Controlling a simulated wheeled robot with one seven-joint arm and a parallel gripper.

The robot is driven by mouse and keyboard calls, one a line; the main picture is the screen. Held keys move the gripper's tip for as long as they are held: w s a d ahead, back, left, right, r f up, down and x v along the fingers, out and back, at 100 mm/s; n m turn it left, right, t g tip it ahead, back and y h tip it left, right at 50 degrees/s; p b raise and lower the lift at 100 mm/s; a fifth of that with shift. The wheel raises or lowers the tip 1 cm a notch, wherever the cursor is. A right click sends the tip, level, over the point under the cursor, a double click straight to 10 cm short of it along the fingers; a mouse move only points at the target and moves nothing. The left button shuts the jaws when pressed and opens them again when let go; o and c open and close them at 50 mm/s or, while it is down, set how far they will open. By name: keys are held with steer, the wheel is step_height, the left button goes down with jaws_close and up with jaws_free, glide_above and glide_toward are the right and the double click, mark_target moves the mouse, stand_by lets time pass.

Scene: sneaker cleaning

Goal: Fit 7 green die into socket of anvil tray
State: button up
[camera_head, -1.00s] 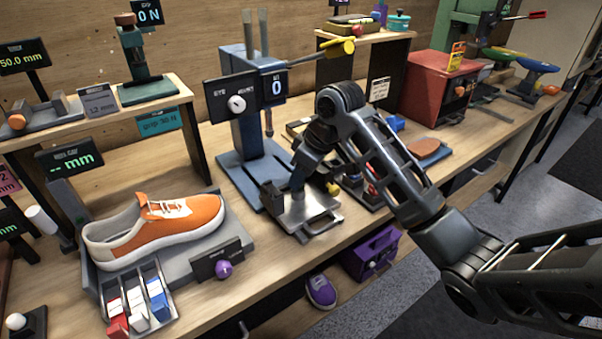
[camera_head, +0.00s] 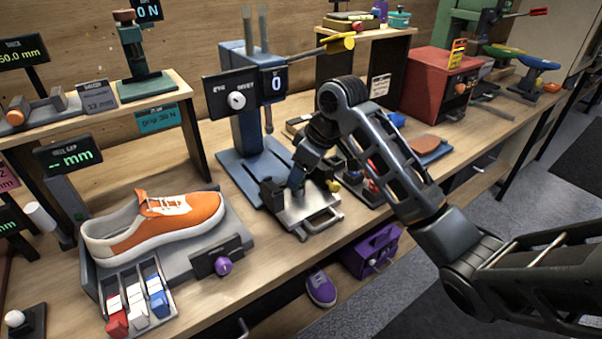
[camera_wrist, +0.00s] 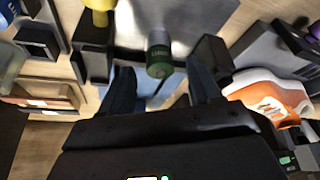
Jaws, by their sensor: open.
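The silver anvil tray (camera_head: 312,214) with a front handle sits at the foot of the blue press (camera_head: 245,145). In the wrist view its metal plate (camera_wrist: 135,28) is at the top. A green cylindrical die (camera_wrist: 160,57) shows there, between the two spread fingers of my gripper (camera_wrist: 161,72). My gripper is open; I cannot tell whether either finger touches the die. In the head view my gripper (camera_head: 296,180) is low over the back of the tray and hides the die. The socket is not clearly visible.
An orange sneaker (camera_head: 160,225) stands on a grey gauge at the left, with a strip box (camera_head: 138,300) before it. A tray of small parts (camera_head: 365,190) lies right of the anvil tray. A red box (camera_head: 437,88) stands farther right. Bare bench lies in front.

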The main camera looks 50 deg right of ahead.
steer(key=v, duration=0.6)
steer(key=shift+s+r, duration=0.2)
steer(key=shift+r, duration=0.2)
steer(key=shift+s, duration=0.1)
